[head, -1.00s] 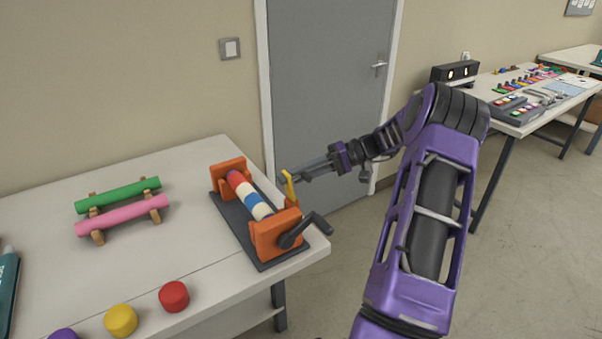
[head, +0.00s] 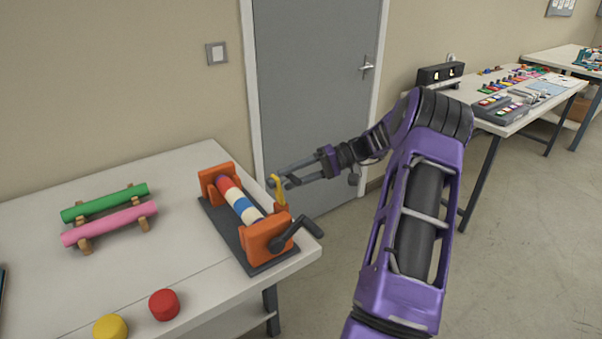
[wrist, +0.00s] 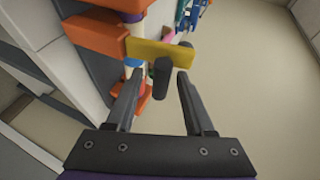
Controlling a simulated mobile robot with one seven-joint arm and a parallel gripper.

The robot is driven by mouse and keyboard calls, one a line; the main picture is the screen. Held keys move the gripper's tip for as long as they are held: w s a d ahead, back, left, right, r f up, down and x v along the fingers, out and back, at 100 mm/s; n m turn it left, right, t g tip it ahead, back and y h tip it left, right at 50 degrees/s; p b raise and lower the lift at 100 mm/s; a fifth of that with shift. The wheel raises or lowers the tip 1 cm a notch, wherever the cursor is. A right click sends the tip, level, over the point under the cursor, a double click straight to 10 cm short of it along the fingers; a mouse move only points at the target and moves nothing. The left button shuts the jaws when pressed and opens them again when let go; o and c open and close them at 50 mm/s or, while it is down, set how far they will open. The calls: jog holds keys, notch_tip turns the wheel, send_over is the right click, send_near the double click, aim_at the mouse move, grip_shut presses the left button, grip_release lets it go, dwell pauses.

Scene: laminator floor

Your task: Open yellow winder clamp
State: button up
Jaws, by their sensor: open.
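The yellow winder clamp (head: 279,191) stands upright at the right side of the orange-ended winder (head: 264,240), beside its striped roll (head: 240,203). In the wrist view the clamp is a yellow bar (wrist: 160,52) just beyond my fingertips, running out from an orange block. A dark stub (wrist: 161,78) shows below the bar, between my fingertips; I cannot tell whether it joins the clamp. My gripper (head: 282,183) is open at the clamp's upper part, and it also shows in the wrist view (wrist: 160,74). Contact is not clear.
The winder's dark crank (head: 298,232) juts out near the table's right edge. Green (head: 105,202) and pink (head: 110,224) rolls lie on a rack to the left. Red (head: 164,305) and yellow (head: 110,327) caps sit in front. A grey door (head: 315,90) is behind.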

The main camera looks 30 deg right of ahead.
jog(key=v, duration=1.7)
jog(key=shift+d, duration=0.2)
